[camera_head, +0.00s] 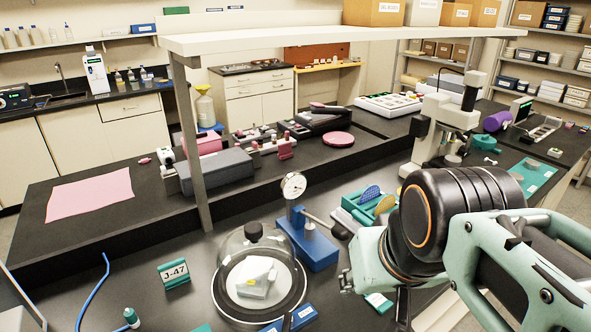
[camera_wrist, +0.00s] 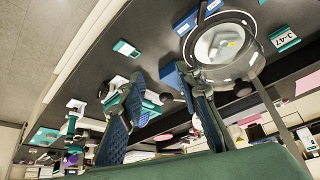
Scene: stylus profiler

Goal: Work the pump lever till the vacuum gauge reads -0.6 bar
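The blue pump (camera_head: 312,246) stands on the dark bench behind and right of a glass bell jar (camera_head: 232,262). Its round white vacuum gauge (camera_head: 293,185) is on top; the needle is too small to read. The pump lever (camera_head: 322,222) slants down rightward to a black knob (camera_head: 341,232). The wrist view shows the pump's blue body (camera_wrist: 173,77), partly behind one finger, and the black knob (camera_wrist: 166,97) between the fingers in the picture. My gripper (camera_wrist: 165,87) is open and empty, its fingers apart. In the head view it is right of the pump, mostly hidden by my wrist.
A J-47 sign (camera_head: 173,274) stands left of the jar. A shelf post (camera_head: 190,145) rises behind the jar. A microscope-like instrument (camera_head: 445,120) stands at back right. Bench between sign and post is clear.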

